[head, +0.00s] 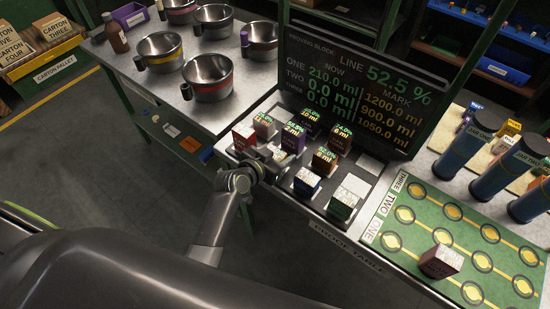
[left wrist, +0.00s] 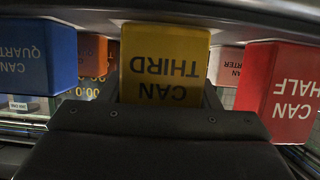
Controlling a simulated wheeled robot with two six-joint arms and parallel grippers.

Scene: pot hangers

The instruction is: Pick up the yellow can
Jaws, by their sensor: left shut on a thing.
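The yellow can (left wrist: 164,62), labelled "CAN THIRD", is a block-shaped can in the middle of the left wrist view, its lettering upside down. My left gripper (head: 277,157) is shut on it, with a dark finger on each side. In the head view the gripper reaches in among the blocks on the bench, and I cannot make out the yellow can there. The left wrist view does not show clearly whether the can still touches its support. My right gripper is not in view.
A red can (left wrist: 279,92) and a blue can (left wrist: 38,58) stand close on either side. An orange block (left wrist: 92,62) is behind. A dark display (head: 350,85) stands behind the blocks. Metal pots (head: 208,75) are at back left; a green mat (head: 455,240) lies right.

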